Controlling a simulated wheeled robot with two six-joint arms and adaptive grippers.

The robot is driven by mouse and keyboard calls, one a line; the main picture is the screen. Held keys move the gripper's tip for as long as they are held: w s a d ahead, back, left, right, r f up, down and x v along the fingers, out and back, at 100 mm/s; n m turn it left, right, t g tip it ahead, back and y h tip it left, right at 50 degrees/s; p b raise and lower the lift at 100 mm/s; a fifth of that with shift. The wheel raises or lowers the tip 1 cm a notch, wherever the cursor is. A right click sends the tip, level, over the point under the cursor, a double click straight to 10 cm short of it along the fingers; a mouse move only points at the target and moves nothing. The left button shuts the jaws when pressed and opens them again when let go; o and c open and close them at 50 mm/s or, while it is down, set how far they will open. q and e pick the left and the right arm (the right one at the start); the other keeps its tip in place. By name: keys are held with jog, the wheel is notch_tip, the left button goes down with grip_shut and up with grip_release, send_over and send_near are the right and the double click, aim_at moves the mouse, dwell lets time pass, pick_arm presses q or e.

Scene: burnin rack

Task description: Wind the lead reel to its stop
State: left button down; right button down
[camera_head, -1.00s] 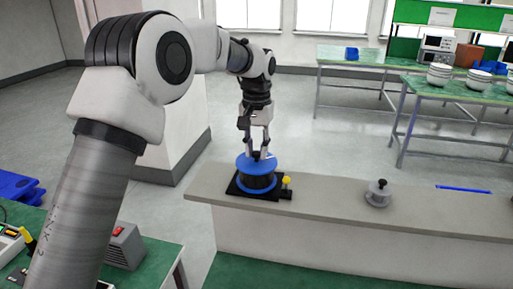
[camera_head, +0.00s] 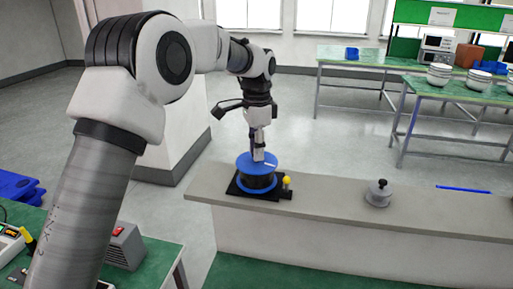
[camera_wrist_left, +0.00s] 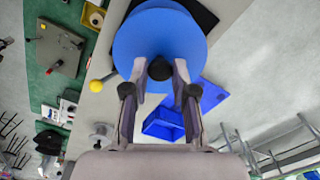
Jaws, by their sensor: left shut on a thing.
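The lead reel (camera_head: 257,182) has blue flanges around a dark drum and stands upright on a black base plate (camera_head: 234,188) at the left end of the grey counter. A small yellow knob (camera_head: 287,181) stands at the base's right side. My left gripper (camera_head: 258,157) points down at the reel's top. In the left wrist view, its fingers are shut on a black central knob (camera_wrist_left: 160,69) on the blue top flange (camera_wrist_left: 160,35). The yellow knob also shows there (camera_wrist_left: 96,86). My right gripper is not in view.
A grey round spool-like piece (camera_head: 378,194) stands on the counter (camera_head: 325,200) to the right, with clear surface between it and the reel. A blue strip (camera_head: 463,189) lies farther right. Green-topped benches (camera_head: 460,92) stand behind, across open floor.

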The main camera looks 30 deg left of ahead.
pick_arm(q)
jog(key=m, duration=0.5)
jog(key=shift+m, duration=0.4)
jog(key=shift+f, duration=0.1)
jog(key=c, duration=0.9)
grip_release()
jog(key=shift+c, duration=0.2)
notch_tip(320, 180, up, 12)
jog(key=shift+w, duration=0.1)
